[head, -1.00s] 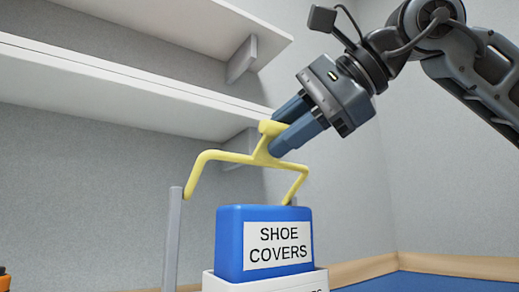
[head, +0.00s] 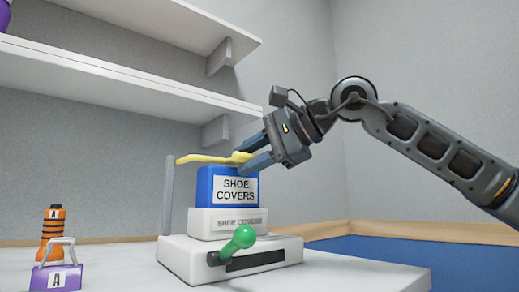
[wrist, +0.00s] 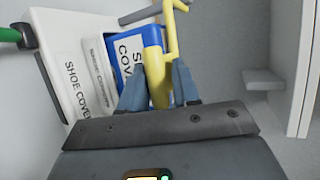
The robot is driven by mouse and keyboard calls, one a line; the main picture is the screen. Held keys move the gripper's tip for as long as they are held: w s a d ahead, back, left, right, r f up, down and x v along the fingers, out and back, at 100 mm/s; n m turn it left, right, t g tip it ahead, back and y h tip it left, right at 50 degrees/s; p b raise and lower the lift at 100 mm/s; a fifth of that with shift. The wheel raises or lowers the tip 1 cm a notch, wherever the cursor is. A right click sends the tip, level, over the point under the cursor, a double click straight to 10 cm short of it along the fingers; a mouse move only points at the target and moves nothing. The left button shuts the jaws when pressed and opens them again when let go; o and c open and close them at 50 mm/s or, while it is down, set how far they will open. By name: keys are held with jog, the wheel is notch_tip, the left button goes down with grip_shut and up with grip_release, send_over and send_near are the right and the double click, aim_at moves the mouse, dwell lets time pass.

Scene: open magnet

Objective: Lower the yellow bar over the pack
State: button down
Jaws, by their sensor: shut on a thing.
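The yellow bar (head: 206,159) lies almost level at the top of the blue pack (head: 228,188), which is labelled SHOE COVERS. I cannot tell whether bar and pack touch. My gripper (head: 243,158) is shut on the bar's handle at the pack's upper right. In the wrist view the yellow handle (wrist: 156,72) stands between the two fingers of my gripper (wrist: 157,82), with the blue pack (wrist: 128,48) behind it. An upright grey post (head: 168,198) stands at the bar's left end. The bar's far side is partly hidden.
The pack sits on a white labelled holder (head: 205,224) above a white base (head: 180,258) with a green-knobbed lever (head: 240,239). A purple padlock (head: 58,278) and an orange-black object (head: 53,226) stand at left. White shelves (head: 110,82) hang above. The counter's right is clear.

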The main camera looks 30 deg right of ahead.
jog(key=shift+f, duration=0.6)
jog(key=c, duration=1)
grip_release()
jog(key=shift+w, duration=0.1)
jog(key=shift+o, duration=0.2)
jog(key=shift+r, duration=0.15)
jog(key=shift+s+d+r, duration=0.2)
jog(key=shift+s+d, duration=0.05)
jog(key=p+v, duration=0.2)
jog(key=v, duration=0.5)
jog(key=shift+s, duration=0.1)
